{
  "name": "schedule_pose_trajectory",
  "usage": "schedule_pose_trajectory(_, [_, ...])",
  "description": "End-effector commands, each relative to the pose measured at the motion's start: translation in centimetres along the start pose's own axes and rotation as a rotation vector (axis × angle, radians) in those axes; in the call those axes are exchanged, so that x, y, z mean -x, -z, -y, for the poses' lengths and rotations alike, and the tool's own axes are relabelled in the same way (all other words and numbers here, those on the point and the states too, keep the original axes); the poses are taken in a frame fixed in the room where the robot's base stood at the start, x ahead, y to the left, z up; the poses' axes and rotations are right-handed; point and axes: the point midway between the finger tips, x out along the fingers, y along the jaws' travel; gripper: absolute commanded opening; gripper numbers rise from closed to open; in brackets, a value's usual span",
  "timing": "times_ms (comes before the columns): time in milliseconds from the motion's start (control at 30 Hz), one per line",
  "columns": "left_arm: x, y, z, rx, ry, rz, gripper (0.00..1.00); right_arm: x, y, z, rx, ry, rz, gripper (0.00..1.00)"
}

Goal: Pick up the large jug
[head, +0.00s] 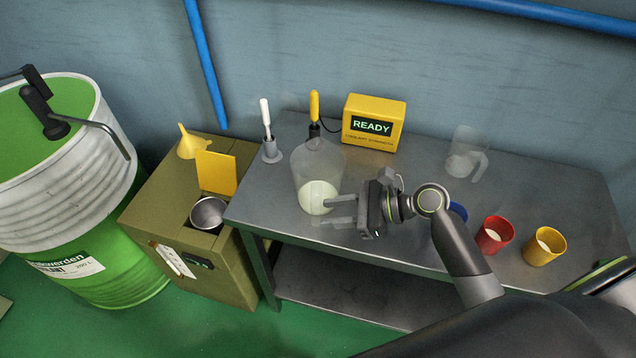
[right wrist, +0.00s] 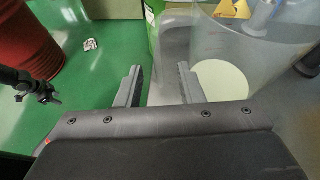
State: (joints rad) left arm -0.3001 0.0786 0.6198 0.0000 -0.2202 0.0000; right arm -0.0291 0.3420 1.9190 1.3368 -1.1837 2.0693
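The large clear jug (head: 318,163) stands upright on the grey steel table, with pale liquid in its bottom. My right gripper (head: 325,211) is open at the jug's front right, low by its base. In the right wrist view the two fingers (right wrist: 160,88) are apart, and the jug (right wrist: 230,45) fills the area to their right. A grey curved shape, possibly the jug's handle, shows between the fingers; I cannot tell whether they touch it. My left gripper is not in view.
A smaller clear jug (head: 465,158) stands at the back right. A yellow READY box (head: 374,122) is behind the large jug, and a white-handled tool in a holder (head: 270,150) is left. Red (head: 494,235) and yellow (head: 545,246) cups stand near the front edge.

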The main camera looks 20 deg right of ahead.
Motion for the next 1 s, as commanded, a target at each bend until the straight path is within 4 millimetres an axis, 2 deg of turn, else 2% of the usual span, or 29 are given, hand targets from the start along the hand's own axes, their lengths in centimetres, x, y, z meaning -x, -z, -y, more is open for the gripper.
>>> schedule_pose_trajectory(300, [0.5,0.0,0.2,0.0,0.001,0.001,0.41,-3.8,-0.1,-0.2,-0.002,-0.001,0.003,0.34])
schedule_pose_trajectory(633, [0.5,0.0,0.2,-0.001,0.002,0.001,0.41,-4.4,0.1,-0.2,0.0,-0.001,0.0,0.34])
schedule_pose_trajectory(900, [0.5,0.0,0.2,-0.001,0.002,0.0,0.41,-4.3,0.1,-0.2,0.0,-0.001,0.0,0.0])
schedule_pose_trajectory(1000, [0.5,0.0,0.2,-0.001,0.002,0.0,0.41,-4.3,0.1,-0.2,0.0,-0.001,0.0,0.0])
